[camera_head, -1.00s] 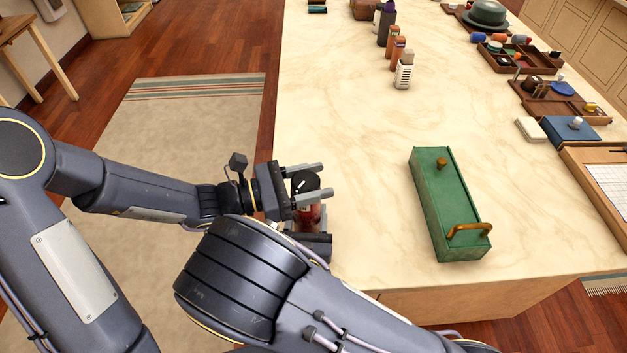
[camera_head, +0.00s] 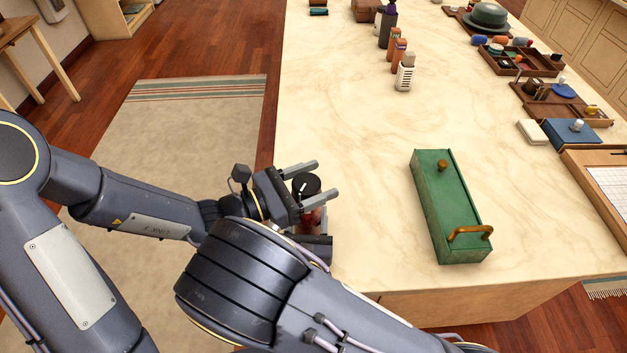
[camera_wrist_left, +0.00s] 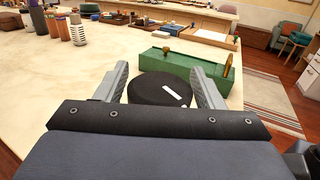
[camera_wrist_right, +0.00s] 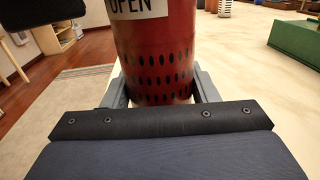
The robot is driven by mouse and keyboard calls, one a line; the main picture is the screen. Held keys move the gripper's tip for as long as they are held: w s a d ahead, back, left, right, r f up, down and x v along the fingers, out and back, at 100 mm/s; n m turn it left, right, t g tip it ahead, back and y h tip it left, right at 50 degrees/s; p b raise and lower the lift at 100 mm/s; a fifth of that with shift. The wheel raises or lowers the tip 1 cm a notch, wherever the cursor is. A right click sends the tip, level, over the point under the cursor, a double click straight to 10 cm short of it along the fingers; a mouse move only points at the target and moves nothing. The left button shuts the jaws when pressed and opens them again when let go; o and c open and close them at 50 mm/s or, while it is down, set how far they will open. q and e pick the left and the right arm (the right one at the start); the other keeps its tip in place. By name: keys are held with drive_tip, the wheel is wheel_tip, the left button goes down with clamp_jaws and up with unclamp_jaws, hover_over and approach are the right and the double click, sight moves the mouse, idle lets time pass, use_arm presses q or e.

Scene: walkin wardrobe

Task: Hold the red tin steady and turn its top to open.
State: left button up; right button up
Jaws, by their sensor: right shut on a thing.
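The red tin (camera_head: 312,218) is upright at the left edge of the pale table, with a round black top (camera_head: 306,184). In the right wrist view the tin (camera_wrist_right: 157,50) has rows of dark holes and a white "OPEN" label. My right gripper (camera_wrist_right: 160,88) is shut on its lower body; in the head view my own arm partly hides it. My left gripper (camera_head: 326,178) is open, with one finger on either side of the black top. In the left wrist view the top (camera_wrist_left: 155,92) bears a white mark and lies between the fingers, apparently not clamped.
A long green box (camera_head: 445,205) with a brown handle stands on the marble table (camera_head: 360,190) right of the tin. Several bottles (camera_head: 404,72) stand further back, and trays (camera_head: 540,100) line the right side. The table between tin and box is clear.

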use_arm(q)
drive_tip(key=shift+o, duration=0.7)
drive_tip(key=v, duration=1.2)
use_arm(e)
drive_tip(key=o, duration=1.2)
